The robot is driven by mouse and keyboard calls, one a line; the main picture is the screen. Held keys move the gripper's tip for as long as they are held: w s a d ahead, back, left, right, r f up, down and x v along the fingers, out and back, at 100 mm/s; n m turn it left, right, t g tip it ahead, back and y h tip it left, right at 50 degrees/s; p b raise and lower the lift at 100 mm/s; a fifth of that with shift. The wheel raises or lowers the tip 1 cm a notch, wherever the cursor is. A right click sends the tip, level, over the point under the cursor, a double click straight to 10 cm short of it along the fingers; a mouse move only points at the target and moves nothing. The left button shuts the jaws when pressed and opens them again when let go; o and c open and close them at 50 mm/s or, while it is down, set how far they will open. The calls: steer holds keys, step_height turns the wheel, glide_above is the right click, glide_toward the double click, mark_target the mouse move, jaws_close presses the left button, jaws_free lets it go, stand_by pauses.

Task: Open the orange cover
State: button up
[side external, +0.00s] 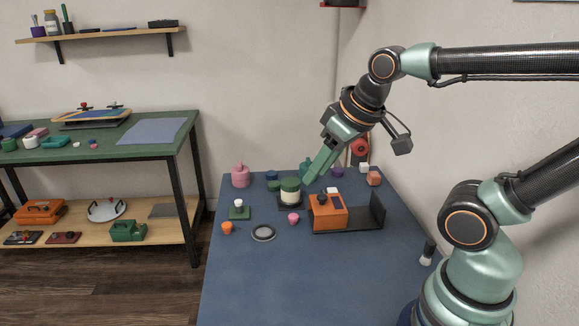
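The orange cover (328,218) appears as a boxy orange piece on the left part of a dark base (350,227) on the blue table. A small dark knob (323,200) shows on its upper left, and a dark panel is beside it. The base has an upright dark wall (377,210) at its right end. My gripper (312,177) points down and left, above and behind the cover, apart from it. Its pale green fingers overlap in this view, so their opening is hidden. I see nothing held in them.
A cream jar with a green lid (289,190) stands close left of the cover. A pink jar (240,176), a grey ring (263,233), a pink piece (293,218) and a brush (427,252) are around it. The table's front area is clear.

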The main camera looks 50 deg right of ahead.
steer(key=shift+o, duration=1.1)
steer(key=w+d+g, duration=0.3)
steer(key=w+d, duration=0.3)
steer(key=d, duration=0.2)
steer(key=shift+w+d+f+h, duration=0.3)
steer(key=shift+d+f, duration=0.05)
steer(key=shift+f, duration=0.05)
steer(key=g, duration=0.3)
glide_above(323, 196)
step_height(323, 196, down, 5)
step_height(323, 196, down, 12)
steer(key=shift+w+r, duration=0.1)
jaws_close()
